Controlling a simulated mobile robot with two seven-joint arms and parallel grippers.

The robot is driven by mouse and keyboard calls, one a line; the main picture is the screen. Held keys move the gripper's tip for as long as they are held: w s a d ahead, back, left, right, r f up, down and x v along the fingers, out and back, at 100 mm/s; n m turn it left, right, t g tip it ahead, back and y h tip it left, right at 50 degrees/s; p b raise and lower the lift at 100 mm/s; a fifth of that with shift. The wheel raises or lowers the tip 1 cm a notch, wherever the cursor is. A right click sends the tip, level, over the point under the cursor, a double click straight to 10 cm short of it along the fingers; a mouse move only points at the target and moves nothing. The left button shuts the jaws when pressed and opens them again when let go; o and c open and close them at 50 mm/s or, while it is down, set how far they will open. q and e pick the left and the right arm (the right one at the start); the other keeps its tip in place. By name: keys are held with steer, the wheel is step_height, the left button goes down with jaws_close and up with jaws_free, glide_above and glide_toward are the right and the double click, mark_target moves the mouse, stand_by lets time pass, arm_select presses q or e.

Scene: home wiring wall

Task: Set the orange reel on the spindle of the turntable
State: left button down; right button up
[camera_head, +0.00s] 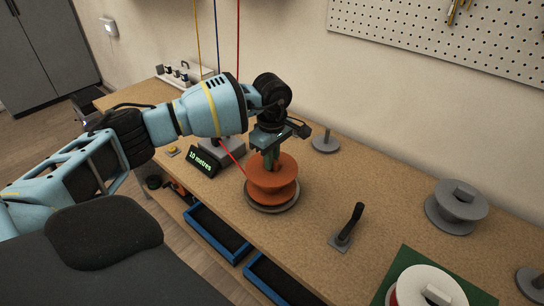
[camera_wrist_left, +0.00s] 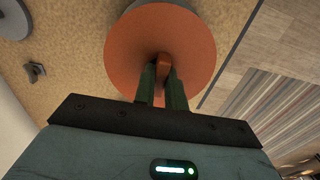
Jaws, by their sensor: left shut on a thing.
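The orange reel (camera_head: 272,186) is upright over the grey round turntable (camera_head: 274,208), and its lower flange looks very close to the plate or on it. I cannot tell whether they touch. The spindle is hidden by the reel. My left gripper (camera_head: 270,160) points down at the reel's top and is shut on its raised middle grip. In the left wrist view the green fingers (camera_wrist_left: 163,88) close on that grip at the centre of the orange reel (camera_wrist_left: 130,45). A grey edge of the turntable shows beyond the reel. My right gripper is in neither view.
A grey box with a "10 metres" display (camera_head: 204,161) stands left of the reel, with a red wire running toward it. A black-handled lever (camera_head: 347,228), a grey reel (camera_head: 457,205) and a white-and-red reel (camera_head: 425,290) are to the right. Blue trays (camera_head: 217,234) sit below the bench's front edge.

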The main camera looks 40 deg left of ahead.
arm_select(q)
steer(key=shift+f, duration=0.2)
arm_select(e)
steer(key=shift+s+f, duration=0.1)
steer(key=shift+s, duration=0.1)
arm_select(q)
steer(key=c, duration=1.4)
jaws_free()
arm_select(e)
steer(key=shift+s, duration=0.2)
arm_select(q)
steer(key=shift+o, duration=0.2)
step_height(320, 180, up, 6)
steer(key=shift+r, duration=0.9)
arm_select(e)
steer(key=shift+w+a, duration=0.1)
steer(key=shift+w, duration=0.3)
